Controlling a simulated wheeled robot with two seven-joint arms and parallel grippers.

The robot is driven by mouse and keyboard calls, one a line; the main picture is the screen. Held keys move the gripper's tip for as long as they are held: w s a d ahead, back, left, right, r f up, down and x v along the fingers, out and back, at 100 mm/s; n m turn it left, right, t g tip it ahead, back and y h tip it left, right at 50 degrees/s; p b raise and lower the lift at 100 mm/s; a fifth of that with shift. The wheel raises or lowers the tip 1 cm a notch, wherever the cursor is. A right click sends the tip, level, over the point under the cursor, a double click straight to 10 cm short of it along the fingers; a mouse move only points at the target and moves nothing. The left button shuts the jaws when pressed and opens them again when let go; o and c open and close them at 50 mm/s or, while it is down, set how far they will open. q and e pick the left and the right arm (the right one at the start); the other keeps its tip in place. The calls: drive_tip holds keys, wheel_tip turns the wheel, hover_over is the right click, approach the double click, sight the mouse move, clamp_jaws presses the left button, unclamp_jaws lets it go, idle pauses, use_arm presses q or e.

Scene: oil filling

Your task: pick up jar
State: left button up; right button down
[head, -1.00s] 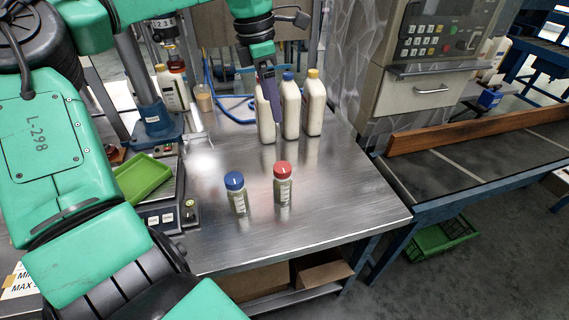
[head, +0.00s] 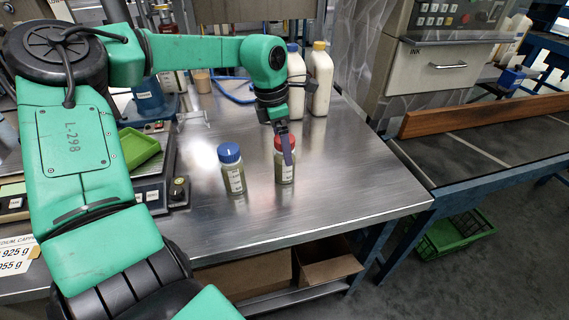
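A jar with a red cap (head: 285,173) stands upright on the metal table, with pale contents and a white label. A similar jar with a blue cap (head: 232,170) stands upright just to its left. My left gripper (head: 287,150) points down at the red-capped jar. A purple finger overlaps its cap in the picture; I cannot tell whether it touches. Only one finger shows clearly, so its opening is hidden. My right gripper is out of view.
The steel table (head: 330,195) is clear around the jars on the right and front. White bottles (head: 320,80) stand behind, partly covered by my arm. A scale with a green tray (head: 137,148) is at the left. A control cabinet (head: 432,65) stands at back right.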

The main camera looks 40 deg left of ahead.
use_arm(q)
drive_tip(key=f, duration=0.4)
drive_tip(key=shift+w+d, duration=0.15)
drive_tip(key=shift+w, duration=0.1)
drive_tip(key=shift+r, duration=0.15)
drive_tip(key=c, duration=1.5)
